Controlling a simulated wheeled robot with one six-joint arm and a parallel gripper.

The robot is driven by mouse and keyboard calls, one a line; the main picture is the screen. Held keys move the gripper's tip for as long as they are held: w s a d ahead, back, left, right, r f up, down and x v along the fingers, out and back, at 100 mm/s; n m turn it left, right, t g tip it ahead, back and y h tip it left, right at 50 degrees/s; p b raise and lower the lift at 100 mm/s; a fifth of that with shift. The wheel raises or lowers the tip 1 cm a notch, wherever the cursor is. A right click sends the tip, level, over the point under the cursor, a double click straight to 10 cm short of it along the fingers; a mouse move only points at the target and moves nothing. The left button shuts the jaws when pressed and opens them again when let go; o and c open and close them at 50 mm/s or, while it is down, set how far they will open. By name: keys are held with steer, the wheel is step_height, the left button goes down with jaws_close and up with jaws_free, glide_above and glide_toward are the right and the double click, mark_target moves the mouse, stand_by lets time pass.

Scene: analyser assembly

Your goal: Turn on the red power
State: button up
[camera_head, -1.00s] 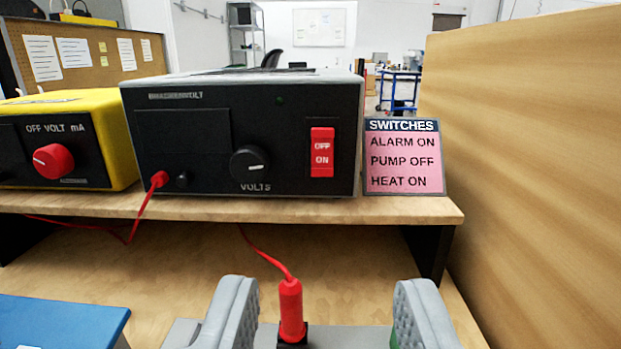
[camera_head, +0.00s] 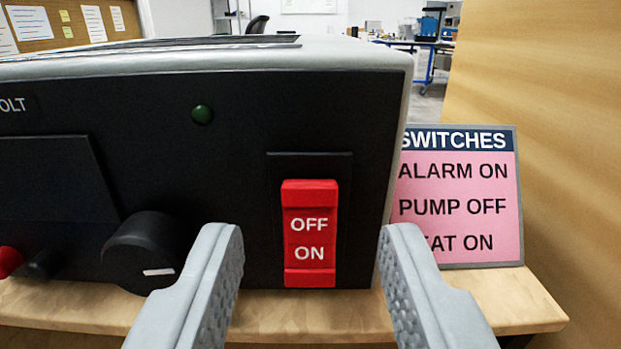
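The red power switch (camera_head: 310,234) is a rocker marked OFF above ON. It sits at the right of the black front of the power supply (camera_head: 240,130). My gripper (camera_head: 311,240) is open and empty. Its two grey fingers stand left and right of the switch in the picture, with the switch showing between them. I cannot tell whether the fingers touch the front panel.
A black knob (camera_head: 146,252) is beside my left finger. A pink SWITCHES sign (camera_head: 460,198) stands right of the power supply, partly behind my right finger. The wooden shelf (camera_head: 300,315) runs below, and a wooden panel (camera_head: 540,130) closes the right side.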

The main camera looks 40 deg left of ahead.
steer(key=shift+x, duration=0.85)
jaws_close()
steer(key=shift+s+f+t+y, duration=0.1)
steer(key=shift+f+t+y, duration=0.2)
steer(key=shift+t+y, duration=0.6)
jaws_free()
steer(key=shift+d, duration=0.15)
steer(key=r+v, duration=0.3)
steer(key=v, duration=0.9)
steer(key=shift+s+d+f, duration=0.3)
steer(key=shift+s+d, duration=0.1)
steer(key=shift+s, duration=0.1)
